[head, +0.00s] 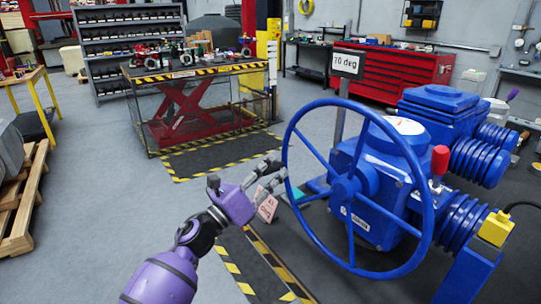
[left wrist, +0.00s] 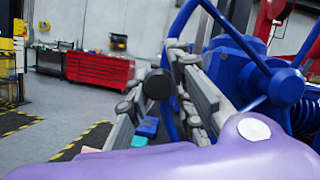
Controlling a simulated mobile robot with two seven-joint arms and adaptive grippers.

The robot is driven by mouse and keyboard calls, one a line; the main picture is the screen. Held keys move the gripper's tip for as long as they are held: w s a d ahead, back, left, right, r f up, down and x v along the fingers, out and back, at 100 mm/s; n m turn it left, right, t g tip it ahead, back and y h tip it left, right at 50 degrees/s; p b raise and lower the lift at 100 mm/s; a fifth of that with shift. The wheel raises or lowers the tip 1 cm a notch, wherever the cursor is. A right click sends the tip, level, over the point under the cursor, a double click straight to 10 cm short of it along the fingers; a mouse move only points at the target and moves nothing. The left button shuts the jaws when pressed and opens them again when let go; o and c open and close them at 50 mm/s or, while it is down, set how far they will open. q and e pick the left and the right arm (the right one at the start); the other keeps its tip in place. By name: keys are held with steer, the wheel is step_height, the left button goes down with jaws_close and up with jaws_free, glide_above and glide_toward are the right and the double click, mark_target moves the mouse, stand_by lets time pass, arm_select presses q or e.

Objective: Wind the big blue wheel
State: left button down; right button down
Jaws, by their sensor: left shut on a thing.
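The big blue wheel (head: 345,189) stands upright on the front of the blue valve actuator (head: 385,165), with spokes running from its hub to the rim. My left gripper (head: 277,174) comes in from the left and is shut on the left side of the wheel's rim, a little above hub height. In the left wrist view the grey fingers (left wrist: 165,92) lie on both sides of the blue rim, and the wheel's hub (left wrist: 284,88) shows at the right. The exact finger contact is partly hidden. My right gripper is not in view.
A sign (head: 346,63) reading "70 deg" stands behind the wheel. A red-topped lever (head: 440,162) and a yellow connector (head: 496,228) are on the actuator's right. A lift table (head: 200,72) stands behind. The floor at left is mostly clear, with a pallet (head: 22,205) at the edge.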

arm_select(q)
steer(key=s+f+n+y, duration=0.1)
steer(key=f+n, duration=0.2)
steer(key=s+d+f+n+y+p, duration=0.1)
steer(key=f+n, duration=0.2)
steer(key=f, duration=0.1)
steer(key=s+d+f+n+t+y, duration=0.1)
steer(key=f+n, duration=0.2)
steer(key=shift+s+d+f+y+p, duration=0.15)
steer(key=shift+s+f+y+p, duration=0.15)
steer(key=shift+y+p, duration=0.1)
steer(key=shift+s+d+f+n+y, duration=0.1)
steer(key=shift+s+f+n+y, duration=0.1)
steer(key=shift+n+y, duration=0.1)
steer(key=shift+s+d+f+n, duration=0.2)
steer(key=shift+s+f+n, duration=0.1)
steer(key=shift+f, duration=0.3)
steer(key=c, duration=1.7)
jaws_free()
steer(key=shift+c, duration=0.2)
steer(key=shift+o, duration=0.5)
steer(key=shift+d+r, duration=0.1)
steer(key=shift+r, duration=0.15)
steer(key=v, duration=1.2)
